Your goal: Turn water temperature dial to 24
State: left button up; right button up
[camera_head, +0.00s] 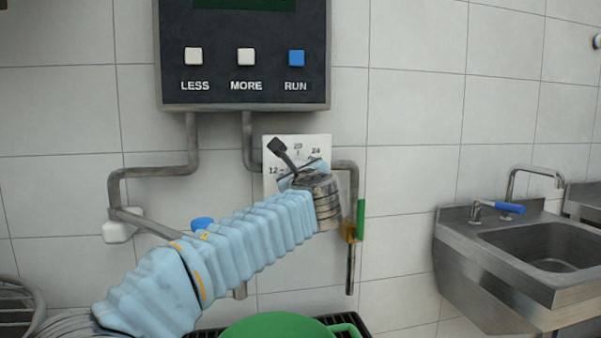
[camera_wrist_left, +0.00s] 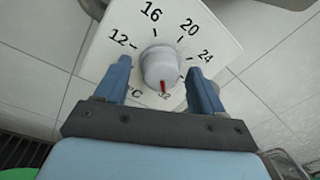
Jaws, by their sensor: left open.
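The water temperature dial is a pale round knob (camera_wrist_left: 159,67) on a white square plate (camera_wrist_left: 105,55). In the left wrist view the plate reads 12, 16, 20, 24 and 32. The red mark on the knob points down, near the 32. My left gripper (camera_wrist_left: 158,80) is open, with one blue finger on each side of the knob; I cannot tell whether they touch it. In the head view my left gripper (camera_head: 296,172) is in front of the plate (camera_head: 319,141) and hides the knob. My right gripper is not in view.
A dark control panel (camera_head: 243,105) with LESS, MORE and RUN buttons hangs above the dial. Pipes (camera_head: 160,171) run along the wall, with a green-handled valve (camera_head: 361,220) right of the gripper. A green container (camera_head: 275,328) is below. A steel sink (camera_head: 495,287) stands at right.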

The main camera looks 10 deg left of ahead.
pick_arm(q)
jog(key=shift+c, duration=0.3)
jog(key=c, duration=1)
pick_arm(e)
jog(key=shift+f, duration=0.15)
pick_arm(q)
jog(key=shift+d+f+n+y+b, duration=0.15)
jog(key=shift+n+y+b, duration=0.3)
jog(key=shift+n+b, duration=3.15)
jog(key=shift+a+f+n+y+b, duration=0.1)
jog(key=shift+n+y+b, duration=0.8)
jog(key=shift+n, duration=4.8)
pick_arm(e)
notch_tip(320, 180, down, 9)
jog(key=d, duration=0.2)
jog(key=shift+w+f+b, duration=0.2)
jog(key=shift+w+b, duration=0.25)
pick_arm(q)
jog(key=shift+h, duration=0.45)
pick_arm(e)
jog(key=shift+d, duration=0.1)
